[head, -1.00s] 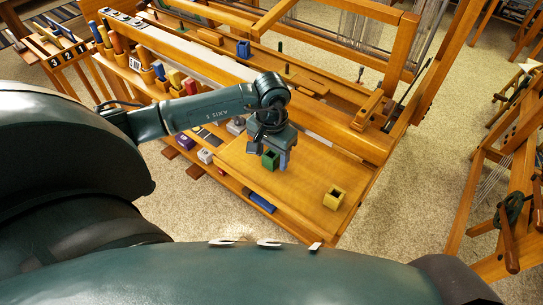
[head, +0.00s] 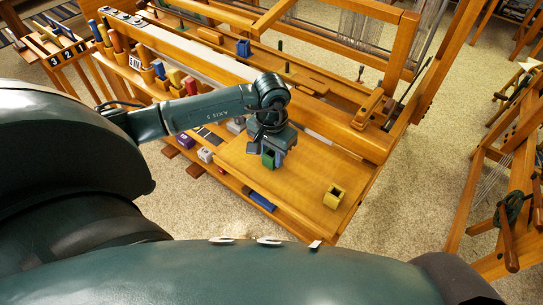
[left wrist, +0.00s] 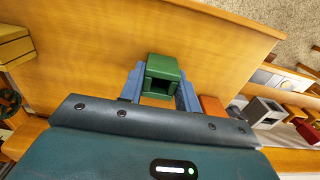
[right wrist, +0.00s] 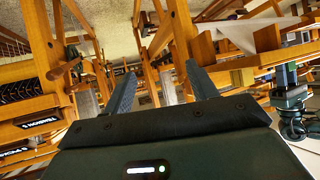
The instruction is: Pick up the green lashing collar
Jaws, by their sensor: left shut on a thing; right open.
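The green lashing collar (left wrist: 162,75) is a square, hollow block. In the left wrist view it sits between the two blue-grey fingers of my left gripper (left wrist: 160,90), which are shut on its sides. In the head view the collar (head: 268,160) is partly hidden under my left gripper (head: 275,157), over the wooden bench board (head: 300,180). I cannot tell whether it touches the board. My right gripper (right wrist: 160,85) shows only in its own wrist view, with fingers apart and nothing between them.
A yellow hollow block (head: 333,196) stands on the board to the right. The loom's beam (head: 340,132) rises behind the board. Bare board lies between collar and yellow block.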

